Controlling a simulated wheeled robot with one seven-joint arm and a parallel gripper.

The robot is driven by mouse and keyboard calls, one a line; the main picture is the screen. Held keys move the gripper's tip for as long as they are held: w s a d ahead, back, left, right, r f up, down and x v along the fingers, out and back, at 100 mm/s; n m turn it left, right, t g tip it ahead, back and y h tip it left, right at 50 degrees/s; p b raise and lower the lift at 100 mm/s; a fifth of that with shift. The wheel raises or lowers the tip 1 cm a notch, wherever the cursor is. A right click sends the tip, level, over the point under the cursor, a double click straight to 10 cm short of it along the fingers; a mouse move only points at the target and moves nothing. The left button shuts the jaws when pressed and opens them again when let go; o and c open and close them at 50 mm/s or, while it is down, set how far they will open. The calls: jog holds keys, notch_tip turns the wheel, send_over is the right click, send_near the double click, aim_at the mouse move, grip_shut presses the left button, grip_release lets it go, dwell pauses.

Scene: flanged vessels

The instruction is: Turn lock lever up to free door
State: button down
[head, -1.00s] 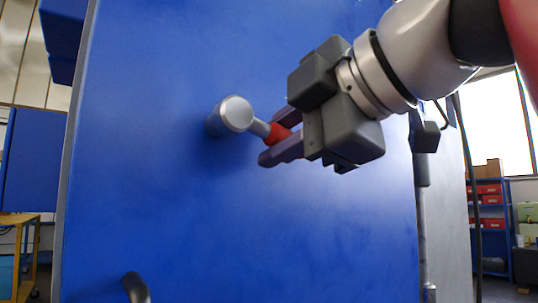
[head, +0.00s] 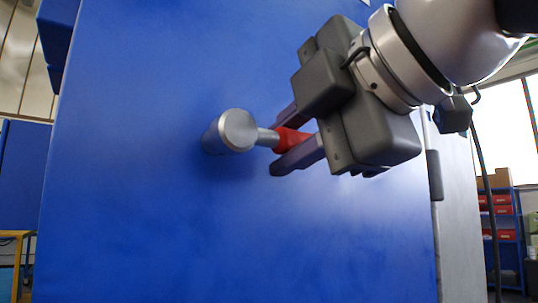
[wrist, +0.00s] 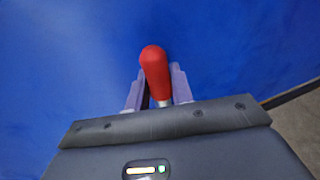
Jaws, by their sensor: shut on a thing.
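The lock lever has a round silver hub (head: 236,130) on the blue door (head: 130,200). A short metal rod runs right from the hub to a red grip (head: 290,139), so the lever lies close to level. My gripper (head: 285,139) is shut on the red grip, one finger above it and one below. In the wrist view the red grip (wrist: 156,72) sits between the two fingers, its rounded end showing past them. The part of the grip deep between the fingers is hidden.
The door's right edge has a hinge-like cylinder (head: 434,175). Blue shelving with red bins (head: 497,207) stands at the far right, and a yellow-framed cart (head: 18,245) at the far left. The space in front of the door is clear apart from my arm.

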jog(key=c, duration=1.3)
grip_release()
jog(key=shift+o, duration=0.2)
jog(key=p+v, duration=0.1)
jog(key=v, duration=0.7)
